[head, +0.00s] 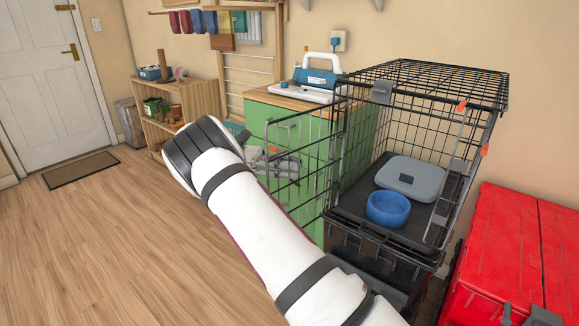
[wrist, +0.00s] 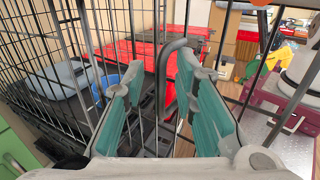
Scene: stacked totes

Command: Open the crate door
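The wire crate (head: 440,72) stands at the right in the head view. Its barred door (head: 318,150) is swung out to the left, leaving the front uncovered. A blue bowl (head: 388,208) and a grey cushion (head: 412,176) lie inside. My gripper (head: 283,165) is at the door's outer part, partly hidden behind its bars. In the wrist view, my gripper's teal-padded fingers (wrist: 163,105) stand apart on either side of a bent grey handle bar (wrist: 162,85). I see gaps between pads and bar. The bowl (wrist: 103,84) shows beyond.
A red chest (head: 510,250) stands right of the crate. A green cabinet (head: 258,120) with a blue and white machine (head: 318,75) is behind the door. A wooden shelf (head: 190,100) stands farther left. The wooden floor at the left is clear up to the doormat (head: 80,170).

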